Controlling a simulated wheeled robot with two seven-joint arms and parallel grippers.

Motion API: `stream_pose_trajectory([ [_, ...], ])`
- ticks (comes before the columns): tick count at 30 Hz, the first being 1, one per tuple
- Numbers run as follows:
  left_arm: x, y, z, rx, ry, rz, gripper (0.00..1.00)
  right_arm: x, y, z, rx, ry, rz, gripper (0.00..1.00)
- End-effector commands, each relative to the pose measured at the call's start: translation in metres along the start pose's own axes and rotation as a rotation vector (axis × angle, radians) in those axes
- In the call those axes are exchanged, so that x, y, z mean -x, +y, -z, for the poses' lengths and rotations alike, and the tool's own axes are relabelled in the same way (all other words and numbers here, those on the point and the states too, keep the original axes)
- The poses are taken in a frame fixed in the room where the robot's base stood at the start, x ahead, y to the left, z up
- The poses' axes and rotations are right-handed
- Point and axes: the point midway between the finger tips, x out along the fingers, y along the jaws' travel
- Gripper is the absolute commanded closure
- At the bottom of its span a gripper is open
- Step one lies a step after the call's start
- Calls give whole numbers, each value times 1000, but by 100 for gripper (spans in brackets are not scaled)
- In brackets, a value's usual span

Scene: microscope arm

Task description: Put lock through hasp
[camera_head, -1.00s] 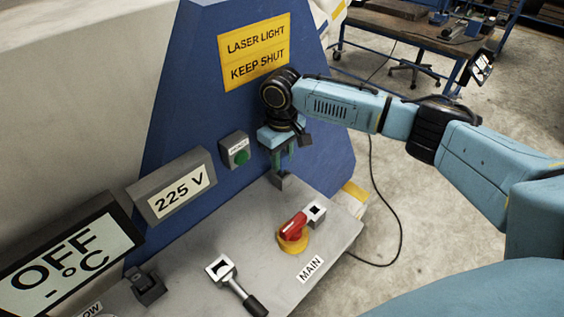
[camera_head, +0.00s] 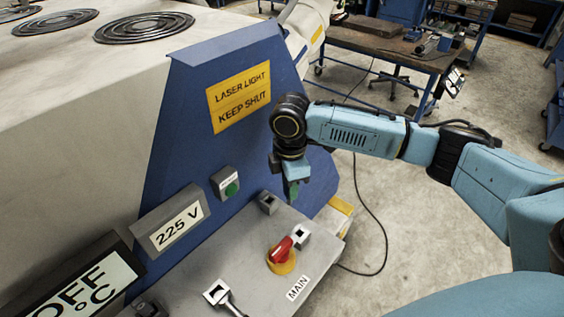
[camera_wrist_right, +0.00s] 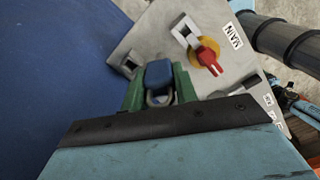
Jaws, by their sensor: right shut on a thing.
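A blue padlock (camera_wrist_right: 158,74) with a metal shackle is between the green fingers of my right gripper (camera_wrist_right: 160,86), which is shut on it. In the head view my right gripper (camera_head: 292,192) points down above the back right of the grey panel; the lock is hard to make out there. The red switch handle (camera_head: 282,247) sits on a yellow base. Beside it is a pale hasp-like bracket with a square hole (camera_head: 301,236), which also shows in the right wrist view (camera_wrist_right: 184,31). The gripper is apart from it. My left gripper is out of view.
A small grey open block (camera_head: 268,203) stands on the panel just left of my right gripper. A green button box (camera_head: 227,184) is on the blue wall (camera_head: 190,130). Another bracket (camera_head: 216,292) is at the panel's front. A black cable lies on the floor.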

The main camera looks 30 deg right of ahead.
Motion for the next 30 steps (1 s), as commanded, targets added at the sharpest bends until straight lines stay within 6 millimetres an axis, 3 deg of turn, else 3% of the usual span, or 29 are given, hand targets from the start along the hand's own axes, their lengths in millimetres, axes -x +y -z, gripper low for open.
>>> stream_pose_trajectory([
  [1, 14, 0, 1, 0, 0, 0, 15, 7, -8, -2, 96, 1, 2, 98],
  [3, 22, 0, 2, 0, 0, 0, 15, 8, -17, -3, 225, 3, 4, 98],
  [12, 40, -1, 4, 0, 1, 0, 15, 9, -39, -6, 553, 11, 3, 98],
  [30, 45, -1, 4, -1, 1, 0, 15, 9, -41, -6, 582, 12, 3, 98],
])
